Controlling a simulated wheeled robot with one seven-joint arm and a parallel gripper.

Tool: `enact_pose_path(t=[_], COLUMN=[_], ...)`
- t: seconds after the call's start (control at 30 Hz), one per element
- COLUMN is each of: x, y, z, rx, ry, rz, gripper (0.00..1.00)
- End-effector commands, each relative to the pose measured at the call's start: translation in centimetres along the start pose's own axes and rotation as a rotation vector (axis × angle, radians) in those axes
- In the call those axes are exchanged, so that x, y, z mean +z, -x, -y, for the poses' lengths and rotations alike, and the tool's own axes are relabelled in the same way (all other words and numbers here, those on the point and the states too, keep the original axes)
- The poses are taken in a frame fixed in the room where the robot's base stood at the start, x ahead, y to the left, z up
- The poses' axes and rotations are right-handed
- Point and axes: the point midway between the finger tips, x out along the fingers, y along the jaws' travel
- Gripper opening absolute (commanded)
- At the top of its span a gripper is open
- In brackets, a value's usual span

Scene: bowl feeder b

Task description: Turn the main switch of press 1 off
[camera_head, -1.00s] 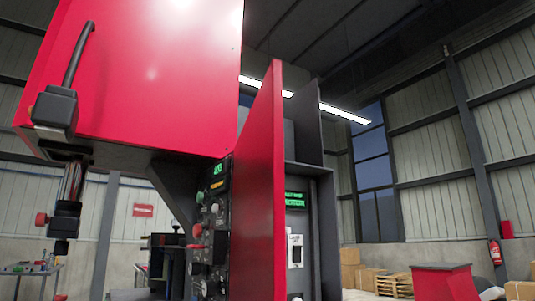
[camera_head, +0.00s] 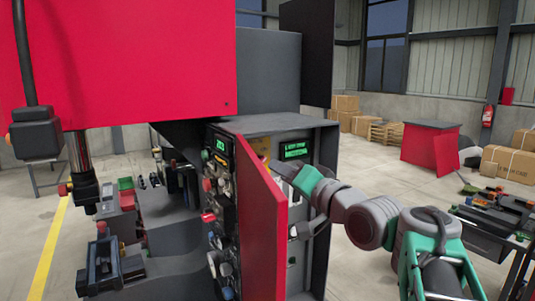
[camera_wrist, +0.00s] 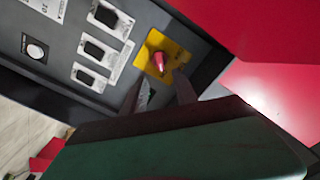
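The main switch is a red knob (camera_wrist: 158,60) on a yellow plate (camera_wrist: 170,50), set in a grey panel in the wrist view. In the head view, a bit of the yellow plate (camera_head: 263,147) shows inside the press's open cabinet, above the red door (camera_head: 264,220). My gripper (camera_wrist: 163,84) has its two dark fingers apart, with nothing between them. The fingertips are just short of the knob, one to each side of its line. I cannot tell if they touch the panel. In the head view my arm reaches into the cabinet from the right, and the fingertips are hard to make out.
Several framed black switches (camera_wrist: 92,49) and a round white button (camera_wrist: 35,51) sit beside the plate. A green display (camera_head: 296,150) is lit in the cabinet. The open door stands close to my gripper. A cluttered table (camera_head: 495,220) is at the right.

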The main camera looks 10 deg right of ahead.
Motion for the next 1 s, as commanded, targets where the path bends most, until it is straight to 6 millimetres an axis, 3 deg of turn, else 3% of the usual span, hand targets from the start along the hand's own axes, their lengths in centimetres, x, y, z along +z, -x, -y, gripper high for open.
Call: enact_pose_path(t=[0.43,0.77,1.0], x=[0.0,0.1,0.1], y=[-7.0,-7.7,-7.7], z=[0.5,0.2,0.2], rx=[-0.007,-0.004,-0.004], ry=[-0.004,-0.002,-0.002], rz=[0.005,0.001,0.001], gripper=[0.35,0.35,0.15])
